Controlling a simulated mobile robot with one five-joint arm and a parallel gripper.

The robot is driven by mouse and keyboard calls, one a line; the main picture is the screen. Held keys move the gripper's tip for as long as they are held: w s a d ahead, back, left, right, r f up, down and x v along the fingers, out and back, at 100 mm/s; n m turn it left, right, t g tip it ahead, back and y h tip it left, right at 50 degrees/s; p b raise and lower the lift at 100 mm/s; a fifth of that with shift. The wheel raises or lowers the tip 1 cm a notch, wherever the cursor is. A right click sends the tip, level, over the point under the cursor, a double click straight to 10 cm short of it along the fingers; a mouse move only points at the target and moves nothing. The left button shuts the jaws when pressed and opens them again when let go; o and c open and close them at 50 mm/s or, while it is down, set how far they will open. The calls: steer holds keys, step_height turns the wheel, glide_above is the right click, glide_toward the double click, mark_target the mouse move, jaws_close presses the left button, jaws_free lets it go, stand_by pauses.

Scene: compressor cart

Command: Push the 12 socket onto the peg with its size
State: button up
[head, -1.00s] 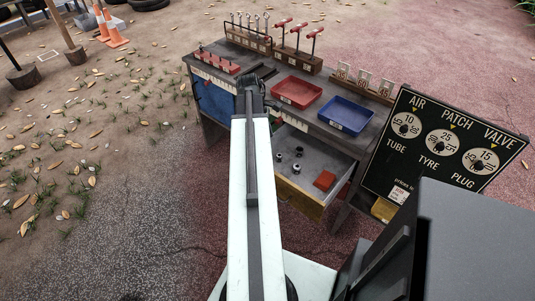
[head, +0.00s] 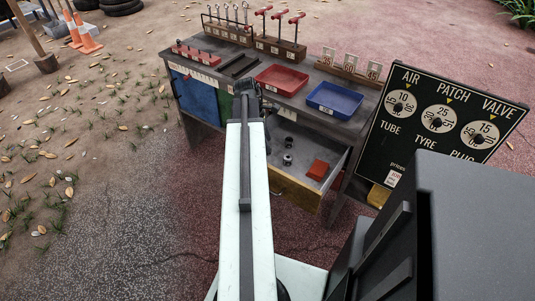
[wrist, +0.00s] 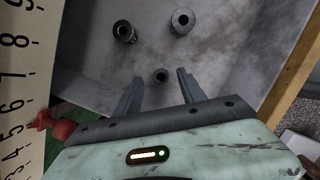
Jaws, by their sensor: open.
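My gripper (wrist: 160,80) is open and empty over the drawer.
A red block (head: 317,170) lies in the drawer's right part. A red tray (head: 281,79) and a blue tray (head: 337,101) stand on the bench top. A price board (head: 437,120) stands at right. A numbered scale (wrist: 24,70) runs along the wrist view's left.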

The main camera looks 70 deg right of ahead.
steer(key=b+x, duration=0.2)
steer(key=x, duration=0.1)
steer(key=shift+a+f, duration=0.1)
steer(key=shift+f, duration=0.3)
steer(key=shift+r, duration=0.15)
jaws_close()
steer(key=shift+r, duration=0.1)
step_height(320, 180, up, 10)
steer(key=p, duration=1)
